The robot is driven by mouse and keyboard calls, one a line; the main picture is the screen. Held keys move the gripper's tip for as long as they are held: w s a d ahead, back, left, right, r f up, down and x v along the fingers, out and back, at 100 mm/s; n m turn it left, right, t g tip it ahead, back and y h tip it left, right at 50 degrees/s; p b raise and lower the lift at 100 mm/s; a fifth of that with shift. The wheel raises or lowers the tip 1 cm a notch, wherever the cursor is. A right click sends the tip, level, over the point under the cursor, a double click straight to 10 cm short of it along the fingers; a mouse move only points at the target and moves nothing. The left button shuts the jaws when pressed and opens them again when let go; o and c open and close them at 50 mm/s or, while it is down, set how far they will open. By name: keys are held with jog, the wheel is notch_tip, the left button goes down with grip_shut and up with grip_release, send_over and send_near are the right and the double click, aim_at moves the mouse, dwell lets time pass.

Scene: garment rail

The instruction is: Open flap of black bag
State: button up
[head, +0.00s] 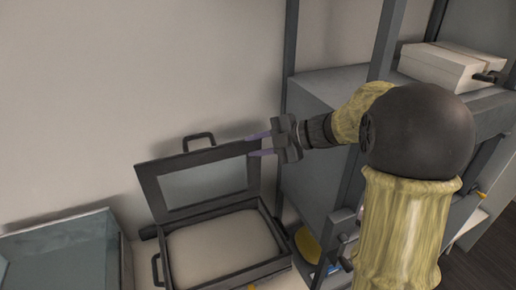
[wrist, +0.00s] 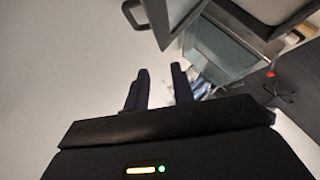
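The black bag (head: 245,272) sits low by the wall, with a pale filling inside its dark rim. Its flap (head: 150,191) stands raised and tilted up at the back, a black frame around a grey panel. A handle (head: 199,137) shows above the flap's top edge. My gripper (head: 250,145) is at the flap's upper right corner, its two fingers apart. I cannot tell whether they touch the flap. In the wrist view my gripper (wrist: 159,77) shows a clear gap between the fingers. A dark frame with a handle, seemingly the flap (wrist: 158,20), lies beyond them.
A grey shelf unit with dark posts (head: 290,60) is close on the right, beside my arm. White boxes (head: 437,66) lie on its upper level. The pale wall behind the bag is bare.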

jog(key=shift+w, duration=0.2)
grip_shut()
jog(key=w+d+f+m+t+h+b, duration=0.25)
jog(key=w+d+m+t+h, duration=0.2)
jog(key=m+t, duration=0.4)
jog(key=s+d+f+m+g+h, duration=0.3)
jog(key=s+d+f+m+h, duration=0.3)
jog(key=m, duration=0.3)
jog(key=s+f+m+g+h, duration=0.1)
jog(key=s+f+m+g, duration=0.3)
jog(key=s, duration=0.5)
jog(key=s+f+m+g+b, duration=0.1)
jog(key=s+f+m+g, duration=0.3)
jog(key=s+f, duration=0.4)
jog(key=shift+s+a+f+m+h, duration=0.15)
jog(key=shift+s+a+m+h, duration=0.15)
jog(key=shift+s, duration=0.4)
